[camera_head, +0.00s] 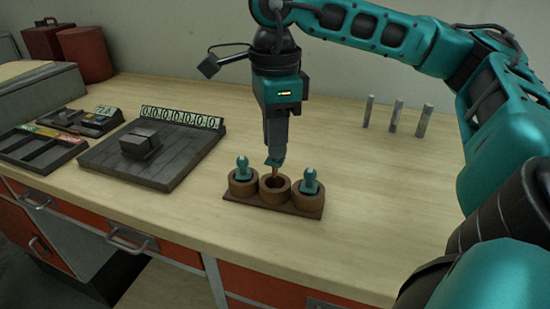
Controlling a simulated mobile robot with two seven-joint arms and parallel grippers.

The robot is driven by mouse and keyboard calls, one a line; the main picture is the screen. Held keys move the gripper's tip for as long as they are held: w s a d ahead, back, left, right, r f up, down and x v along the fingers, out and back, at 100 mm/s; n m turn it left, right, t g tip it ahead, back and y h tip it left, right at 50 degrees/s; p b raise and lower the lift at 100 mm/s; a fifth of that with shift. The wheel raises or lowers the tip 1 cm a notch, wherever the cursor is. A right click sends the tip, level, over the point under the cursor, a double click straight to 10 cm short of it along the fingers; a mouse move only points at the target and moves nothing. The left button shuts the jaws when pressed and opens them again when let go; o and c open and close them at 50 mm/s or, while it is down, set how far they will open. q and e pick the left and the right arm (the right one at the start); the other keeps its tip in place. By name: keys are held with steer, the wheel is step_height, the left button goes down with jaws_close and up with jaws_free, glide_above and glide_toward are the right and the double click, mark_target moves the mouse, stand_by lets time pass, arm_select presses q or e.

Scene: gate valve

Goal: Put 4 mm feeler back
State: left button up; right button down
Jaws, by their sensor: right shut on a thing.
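A brown wooden holder (288,206) with three round cups stands near the table's front edge. Its left cup holds a feeler with a teal knob (242,168), and its right cup holds another teal-knobbed feeler (310,182). My right gripper (275,157) points down above the middle cup (275,193) and is shut on a feeler (275,171). The held feeler's teal top shows just below the fingers, and its thin copper-brown stem points down at the middle cup's opening. I cannot tell how deep its tip reaches. No size marks are legible. My left gripper is not in view.
A dark plate with a grey block (140,143) and a row of digits (182,117) lies to the left. Dark trays (40,150) are at the far left. Three grey pins (396,116) stand at the back right. The table right of the holder is clear.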

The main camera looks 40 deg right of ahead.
steer(key=shift+f, duration=2.05)
steer(key=shift+f+b, duration=0.2)
steer(key=shift+b, duration=0.2)
steer(key=c, duration=1)
jaws_free()
steer(key=shift+r, duration=0.2)
step_height(320, 180, up, 12)
steer(key=shift+r+p, duration=0.1)
steer(key=shift+p, duration=0.75)
steer(key=shift+s, duration=0.1)
